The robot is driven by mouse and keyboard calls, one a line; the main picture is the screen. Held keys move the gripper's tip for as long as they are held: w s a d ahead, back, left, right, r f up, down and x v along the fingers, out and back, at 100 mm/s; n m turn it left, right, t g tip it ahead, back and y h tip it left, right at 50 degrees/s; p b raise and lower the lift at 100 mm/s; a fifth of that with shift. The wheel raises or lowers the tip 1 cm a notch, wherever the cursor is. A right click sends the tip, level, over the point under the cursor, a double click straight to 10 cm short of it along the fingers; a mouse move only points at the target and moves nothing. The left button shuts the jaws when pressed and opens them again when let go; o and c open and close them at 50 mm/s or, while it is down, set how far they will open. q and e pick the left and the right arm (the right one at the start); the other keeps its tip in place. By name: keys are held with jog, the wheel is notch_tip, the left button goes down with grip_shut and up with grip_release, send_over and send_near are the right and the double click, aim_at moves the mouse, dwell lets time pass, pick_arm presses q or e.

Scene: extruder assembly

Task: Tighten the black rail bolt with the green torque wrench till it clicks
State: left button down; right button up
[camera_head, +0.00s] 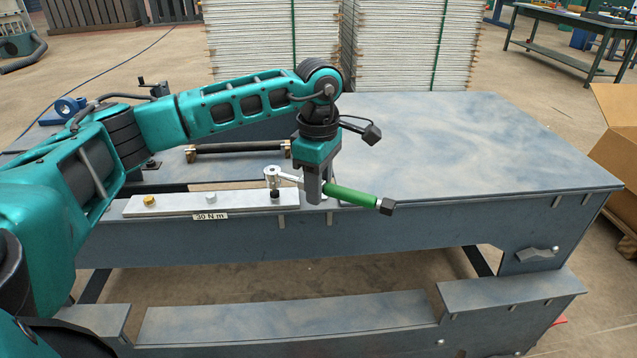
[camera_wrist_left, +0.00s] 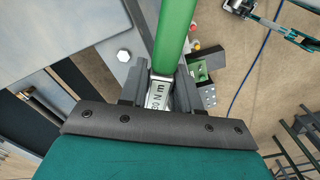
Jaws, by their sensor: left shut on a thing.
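The green torque wrench (camera_head: 352,196) is held in my left gripper (camera_head: 314,192), which is shut on its metal shaft just ahead of the green handle. The wrist view shows the handle (camera_wrist_left: 175,35) and printed shaft (camera_wrist_left: 158,92) between the fingers. The wrench's silver head (camera_head: 272,174) is directly over the black rail bolt (camera_head: 275,194) at the right end of the pale rail (camera_head: 180,206). I cannot tell whether it is fully seated. A gold bolt (camera_head: 149,201) and a silver bolt (camera_head: 211,197) sit further left. My right gripper is not in view.
The rail lies along the front edge of a grey bench (camera_head: 470,150), above a "30 N m" label (camera_head: 211,217). A dark bar (camera_head: 238,148) in brown supports lies behind the rail. The bench top to the right is clear. A cardboard box (camera_head: 615,140) stands at the far right.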

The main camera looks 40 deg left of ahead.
pick_arm(q)
jog(key=shift+f+b, duration=0.8)
jog(key=shift+f, duration=0.4)
dwell(0.5)
jog(key=shift+s, duration=0.2)
jog(key=s+a+m+b, duration=0.2)
jog(key=s+a+m, duration=0.2)
jog(key=s+m, duration=0.5)
jog(key=m, duration=0.4)
jog(key=shift+s+a+m, duration=0.3)
jog(key=shift+s+a, duration=0.05)
jog(key=shift+s, duration=0.05)
dwell(1.7)
jog(key=shift+w+a+r, duration=0.1)
jog(key=shift+w+r, duration=0.1)
jog(key=shift+r, duration=0.35)
dwell(0.5)
jog(key=shift+w+d+f+n, duration=0.2)
jog(key=shift+d+n, duration=0.15)
jog(key=shift+n, duration=0.15)
